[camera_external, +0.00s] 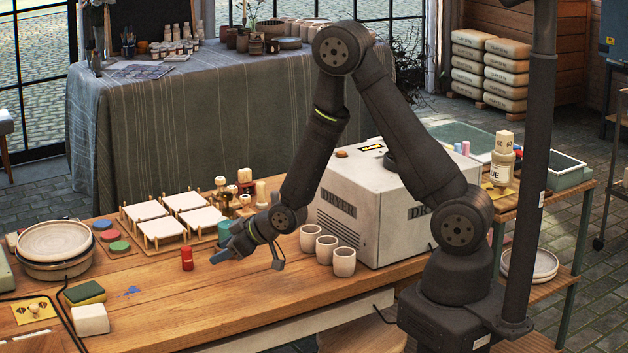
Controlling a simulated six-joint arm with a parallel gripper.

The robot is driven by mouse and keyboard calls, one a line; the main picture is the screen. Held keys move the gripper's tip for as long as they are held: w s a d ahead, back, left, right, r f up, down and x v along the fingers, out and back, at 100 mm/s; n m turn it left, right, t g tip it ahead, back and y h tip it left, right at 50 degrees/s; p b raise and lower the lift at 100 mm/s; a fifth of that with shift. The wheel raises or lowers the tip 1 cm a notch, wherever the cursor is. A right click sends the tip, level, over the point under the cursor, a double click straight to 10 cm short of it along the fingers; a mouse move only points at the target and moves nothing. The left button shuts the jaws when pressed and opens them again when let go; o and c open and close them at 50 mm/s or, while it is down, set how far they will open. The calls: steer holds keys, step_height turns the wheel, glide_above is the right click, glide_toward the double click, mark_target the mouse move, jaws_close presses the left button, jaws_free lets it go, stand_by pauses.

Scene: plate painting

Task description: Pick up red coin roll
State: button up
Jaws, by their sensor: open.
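A small red coin roll (187,259) stands upright on the wooden table, in front of the rack of white tiles. My gripper (219,257) is to the right of the roll, low over the table and pointing left toward it. The gripper is open and apart from the roll. Its fingertips look blue and small in this view, and the gap between them is hard to make out.
A rack of white tiles (187,227) stands behind the roll. White cups (326,247) and a dryer box (368,205) are to the right. Stacked plates (54,241), coloured discs (110,236), a sponge (85,293) and a white block (90,320) lie left.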

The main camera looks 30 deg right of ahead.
mark_target(186, 248)
steer(key=w+a, duration=0.1)
steer(key=w+a+n+g+h, duration=0.1)
steer(key=w, duration=0.1)
steer(key=w+a+n+g, duration=0.1)
steer(key=w, duration=0.1)
steer(key=shift+w+a+f, duration=0.1)
steer(key=shift+a, duration=0.3)
steer(key=w+n, duration=0.1)
steer(key=w+a+r+g+h, duration=0.1)
steer(key=w+a+n+g, duration=0.1)
steer(key=shift+r+n+h, duration=0.3)
steer(key=shift+r, duration=0.05)
steer(key=r, duration=0.1)
steer(key=w+r+n+g+h, duration=0.1)
steer(key=w+a+r+n+g, duration=0.1)
steer(key=r, duration=0.1)
steer(key=shift+r+h, duration=0.1)
steer(key=shift+h, duration=0.2)
step_height(186, 248, up, 7)
steer(key=n+g+h, duration=0.2)
steer(key=n+g, duration=0.1)
steer(key=f, duration=1.2)
steer(key=shift+d, duration=0.2)
steer(key=f, duration=0.5)
steer(key=shift+s+d+f, duration=0.15)
steer(key=shift+s, duration=0.05)
steer(key=c, duration=1.1)
jaws_close()
